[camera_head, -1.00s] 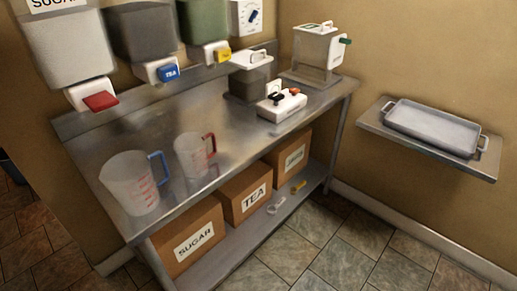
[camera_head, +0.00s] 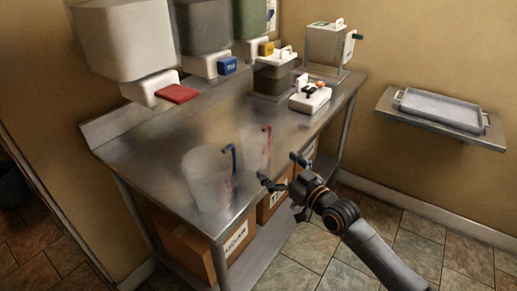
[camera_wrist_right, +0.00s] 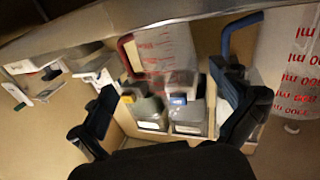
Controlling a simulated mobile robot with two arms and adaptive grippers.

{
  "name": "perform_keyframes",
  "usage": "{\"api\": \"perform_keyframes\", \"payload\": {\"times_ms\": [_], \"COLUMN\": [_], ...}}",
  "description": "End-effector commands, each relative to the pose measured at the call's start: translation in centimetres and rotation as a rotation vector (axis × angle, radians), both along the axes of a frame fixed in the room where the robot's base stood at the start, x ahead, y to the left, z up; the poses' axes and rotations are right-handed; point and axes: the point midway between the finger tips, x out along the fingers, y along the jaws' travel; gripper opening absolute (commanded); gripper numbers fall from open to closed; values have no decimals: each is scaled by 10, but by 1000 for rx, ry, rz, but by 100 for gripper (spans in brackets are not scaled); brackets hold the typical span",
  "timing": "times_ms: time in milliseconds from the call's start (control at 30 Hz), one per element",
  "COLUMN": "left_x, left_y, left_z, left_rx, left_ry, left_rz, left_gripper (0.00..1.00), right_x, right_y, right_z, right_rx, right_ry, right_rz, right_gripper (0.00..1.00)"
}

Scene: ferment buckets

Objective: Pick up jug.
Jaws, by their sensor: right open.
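A clear jug with a blue handle (camera_head: 207,180) stands near the front edge of the steel table (camera_head: 140,150). A clear jug with a red handle (camera_head: 255,146) stands to its right. My right gripper (camera_head: 281,169) is open and empty at the table's front edge, apart from both jugs. In the right wrist view, the red-handled jug (camera_wrist_right: 168,48) appears beyond and between the open fingers (camera_wrist_right: 170,105). The blue-handled jug (camera_wrist_right: 290,65) appears at the right, its handle beyond one finger. My left gripper is not in view.
Dispensers with a red tap (camera_head: 177,94), blue tap (camera_head: 228,65) and yellow tap hang above the table's back. A lidded container (camera_head: 274,75) and a white device (camera_head: 310,98) stand at the right. Labelled boxes (camera_head: 187,250) sit below. A tray (camera_head: 440,108) rests on a wall shelf.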

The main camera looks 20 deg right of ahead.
Motion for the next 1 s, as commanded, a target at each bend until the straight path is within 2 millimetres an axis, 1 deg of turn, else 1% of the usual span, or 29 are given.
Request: {"api": "perform_keyframes", "payload": {"times_ms": [33, 133, 233, 367, 567, 700, 800, 1000], "left_x": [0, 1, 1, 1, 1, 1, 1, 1], "left_y": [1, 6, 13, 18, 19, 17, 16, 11], "left_z": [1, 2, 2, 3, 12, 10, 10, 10], "left_rx": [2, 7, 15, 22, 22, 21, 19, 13], "left_ry": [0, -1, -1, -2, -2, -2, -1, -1], "left_rz": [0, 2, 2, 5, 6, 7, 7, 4], "left_gripper": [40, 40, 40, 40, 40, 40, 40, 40], "right_x": [11, 26, 35, 41, 66, 82, 86, 86], "right_y": [4, 10, 13, 16, 30, 35, 36, 36], "right_z": [3, 1, 1, 2, 12, 9, 8, 8], "right_rx": [3, 2, 1, 1, 3, -1, 0, -1], "right_ry": [-2, 0, 0, 0, 1, 2, 2, 3], "right_rz": [0, 0, 1, 0, 1, 0, 0, 0], "right_gripper": [100, 100, 100, 100, 100, 100, 100, 100]}}
